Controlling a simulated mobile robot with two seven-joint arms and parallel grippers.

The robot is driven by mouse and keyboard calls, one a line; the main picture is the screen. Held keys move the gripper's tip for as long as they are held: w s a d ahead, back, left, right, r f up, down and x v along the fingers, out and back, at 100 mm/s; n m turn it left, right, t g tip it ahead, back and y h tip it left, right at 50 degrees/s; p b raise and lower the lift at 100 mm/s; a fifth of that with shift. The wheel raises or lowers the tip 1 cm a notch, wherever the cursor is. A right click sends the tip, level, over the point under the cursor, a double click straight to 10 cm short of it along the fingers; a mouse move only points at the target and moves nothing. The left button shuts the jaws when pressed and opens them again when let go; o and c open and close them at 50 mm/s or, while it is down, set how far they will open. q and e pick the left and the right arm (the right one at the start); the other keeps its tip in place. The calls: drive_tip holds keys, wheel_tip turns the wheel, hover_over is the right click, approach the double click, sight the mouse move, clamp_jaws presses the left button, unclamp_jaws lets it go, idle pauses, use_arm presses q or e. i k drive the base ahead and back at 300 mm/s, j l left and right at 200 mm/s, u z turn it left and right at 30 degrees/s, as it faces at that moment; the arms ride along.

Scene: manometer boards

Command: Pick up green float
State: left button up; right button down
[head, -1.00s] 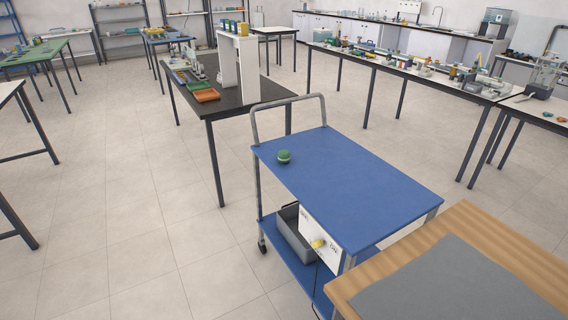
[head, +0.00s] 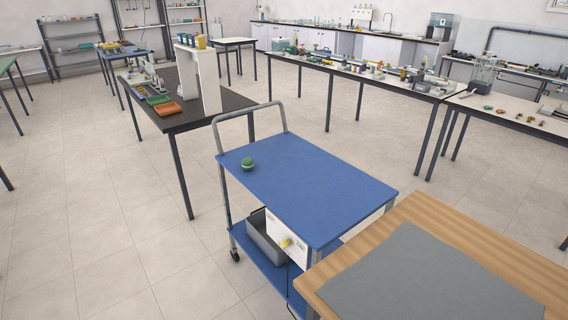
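Neither of my grippers shows in the head view.
A wooden table (head: 440,212) with a grey mat (head: 425,285) stands at the front right, close to the cart. A dark-topped table (head: 190,122) with trays and a white stand is behind the cart. Open tiled floor (head: 110,240) lies to the left.

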sight(247, 162)
drive_tip(key=i+j+z, duration=0.2)
drive_tip(key=z, duration=0.25)
drive_tip(key=i+j+z, duration=0.1)
drive_tip(key=j+z, duration=0.35)
drive_tip(key=i+j+z, duration=0.2)
drive_tip(key=j, duration=0.2)
drive_tip(key=j+z, duration=0.2)
drive_tip(key=j, duration=0.2)
drive_tip(key=j+z, duration=0.2)
drive_tip(key=j, duration=2.55)
drive_tip(key=z, duration=0.05)
